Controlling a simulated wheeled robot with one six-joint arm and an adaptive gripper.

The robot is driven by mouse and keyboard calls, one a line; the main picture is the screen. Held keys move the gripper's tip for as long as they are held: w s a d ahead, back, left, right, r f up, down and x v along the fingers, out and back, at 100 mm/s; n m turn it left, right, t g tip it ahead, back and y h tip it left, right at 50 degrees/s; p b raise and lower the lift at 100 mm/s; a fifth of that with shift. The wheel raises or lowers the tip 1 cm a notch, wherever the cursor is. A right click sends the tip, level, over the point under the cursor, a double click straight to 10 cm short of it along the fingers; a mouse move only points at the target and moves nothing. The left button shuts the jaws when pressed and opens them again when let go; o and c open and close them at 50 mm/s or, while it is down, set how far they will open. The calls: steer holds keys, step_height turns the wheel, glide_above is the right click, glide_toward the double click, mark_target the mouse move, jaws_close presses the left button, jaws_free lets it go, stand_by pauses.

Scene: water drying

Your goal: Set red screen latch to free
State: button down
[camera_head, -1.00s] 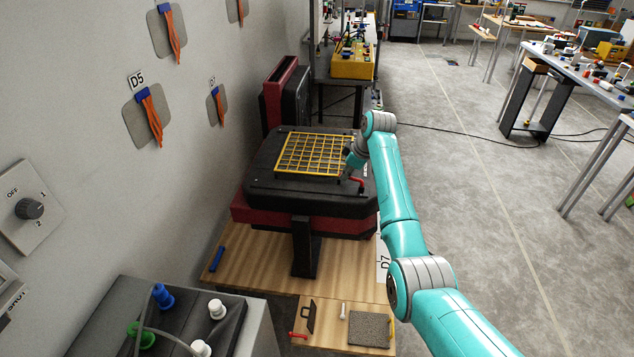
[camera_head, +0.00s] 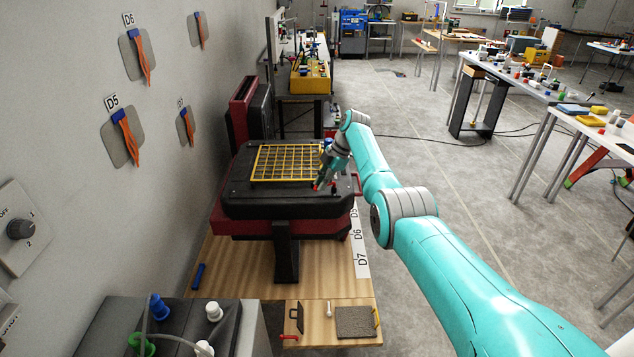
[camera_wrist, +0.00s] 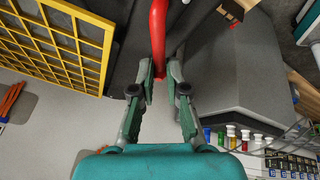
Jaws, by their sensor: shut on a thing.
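The red screen latch (camera_wrist: 158,38) is a red bar in the wrist view, running from the top edge down between my fingertips. My gripper (camera_wrist: 160,72) is shut on its end. The yellow screen (camera_head: 285,163) is a grid lying flat on the black machine top (camera_head: 285,195). Its grid (camera_wrist: 65,40) also shows at the upper left of the wrist view. In the head view my gripper (camera_head: 322,180) is at the right front of the screen, low over the black top, with a little red showing at its tips. The latch's pivot is hidden.
The machine stands on a wooden table (camera_head: 230,265) against the left wall. A raised black and red part (camera_head: 245,115) stands behind the screen. A grey unit with bottles (camera_head: 190,325) is at the front left. Open floor (camera_head: 430,165) lies to the right.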

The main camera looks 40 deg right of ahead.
steer(key=shift+s+f+n, duration=0.1)
steer(key=shift+s+n, duration=0.1)
steer(key=shift+n, duration=0.2)
steer(key=c, duration=1.2)
jaws_free()
steer(key=v, duration=1.2)
steer(key=shift+w+d, duration=0.1)
steer(key=shift+d, duration=0.05)
